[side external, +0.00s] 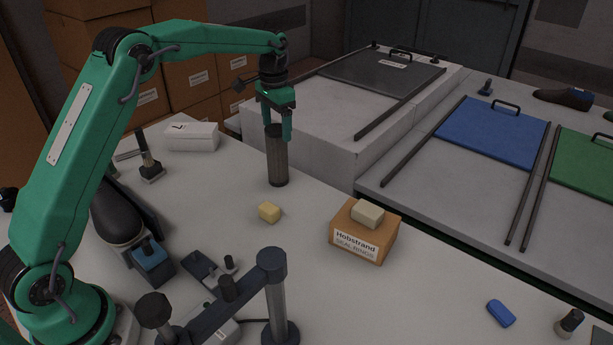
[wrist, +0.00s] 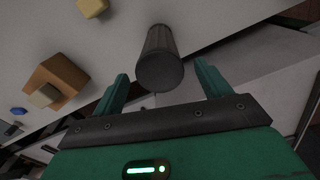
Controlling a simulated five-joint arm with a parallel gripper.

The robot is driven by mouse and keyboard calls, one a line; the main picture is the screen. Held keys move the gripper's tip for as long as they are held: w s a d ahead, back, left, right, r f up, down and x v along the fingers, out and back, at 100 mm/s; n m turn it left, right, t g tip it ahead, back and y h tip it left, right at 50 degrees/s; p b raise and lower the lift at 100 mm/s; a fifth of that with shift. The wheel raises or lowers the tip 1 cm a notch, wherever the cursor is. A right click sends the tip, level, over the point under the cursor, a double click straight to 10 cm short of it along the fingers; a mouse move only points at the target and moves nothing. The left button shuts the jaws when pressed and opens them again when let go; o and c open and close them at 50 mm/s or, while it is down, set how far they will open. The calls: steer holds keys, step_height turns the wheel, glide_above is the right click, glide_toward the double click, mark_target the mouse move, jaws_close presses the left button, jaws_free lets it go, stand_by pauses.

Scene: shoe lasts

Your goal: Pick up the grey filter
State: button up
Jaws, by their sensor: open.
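The grey filter (side external: 278,160) is a dark grey cylinder standing upright on the pale table in the side view. In the wrist view the grey filter (wrist: 160,58) shows its dark round end between and just beyond the fingertips. My gripper (side external: 279,132) points down over the filter's top, with its fingers at the height of the upper end. In the wrist view my gripper (wrist: 160,78) is open, one green finger on each side of the filter, with a gap visible on both sides. The side view does not show clearly whether a finger touches it.
A yellow block (side external: 269,212) and a cardboard box (side external: 364,236) with a beige block (side external: 367,213) on top stand nearer the camera. A white box (side external: 191,136) is at the left. A raised white slab (side external: 340,120) with rails stands right behind the filter.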

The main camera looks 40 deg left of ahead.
mark_target(277, 140)
steer(key=shift+f, duration=2.7)
steer(key=shift+r, duration=0.1)
steer(key=c, duration=1.2)
